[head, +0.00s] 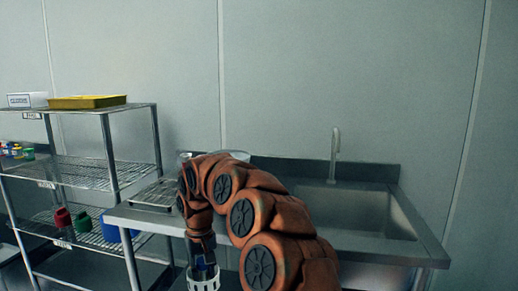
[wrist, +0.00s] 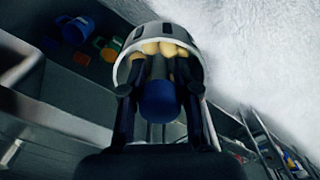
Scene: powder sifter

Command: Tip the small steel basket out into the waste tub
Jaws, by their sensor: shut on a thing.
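My gripper (head: 203,260) hangs low at the front edge of the steel counter, below the orange arm. It is shut on the small basket (head: 204,285), a pale slotted cup cut off by the bottom edge of the head view. In the wrist view the basket (wrist: 140,32) lies beyond the fingers (wrist: 157,88), with several yellowish rounded pieces (wrist: 166,48) inside. A blue cylindrical part (wrist: 157,100) sits between the fingers; I cannot tell if it is the basket's grip. I cannot pick out the waste tub with certainty.
A steel counter (head: 140,219) with a sink (head: 360,212) and tap (head: 335,155) stands ahead. A wire rack (head: 85,172) at left holds a yellow tray (head: 88,102), a white box (head: 27,99), and red, green and blue containers (head: 110,229) low down. A pale round vessel (head: 236,155) is partly hidden by my arm.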

